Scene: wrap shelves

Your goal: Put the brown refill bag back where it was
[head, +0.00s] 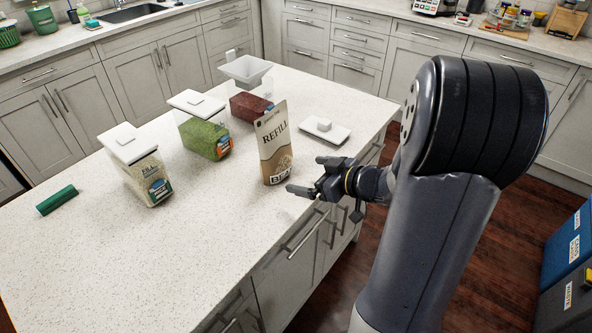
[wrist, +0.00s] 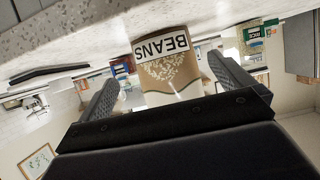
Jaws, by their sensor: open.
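The brown refill bag (head: 274,145) stands upright on the white island counter, near its right edge, with "REFILL" on its front. In the wrist view the bag (wrist: 172,75) appears upside down, its "BEANS" label showing between and beyond the two fingers. My gripper (head: 308,175) is open, just to the right of the bag, with the fingers pointing toward it. In the wrist view my gripper (wrist: 168,90) has a finger on each side of the bag's outline. I cannot tell whether either finger touches it.
A container with red contents (head: 249,105) and a white funnel (head: 246,70) stands behind the bag. A white lid (head: 323,130) lies to its right. Containers with green (head: 204,136) and pale (head: 147,176) contents stand left. A green cylinder (head: 57,200) lies far left. The front counter is clear.

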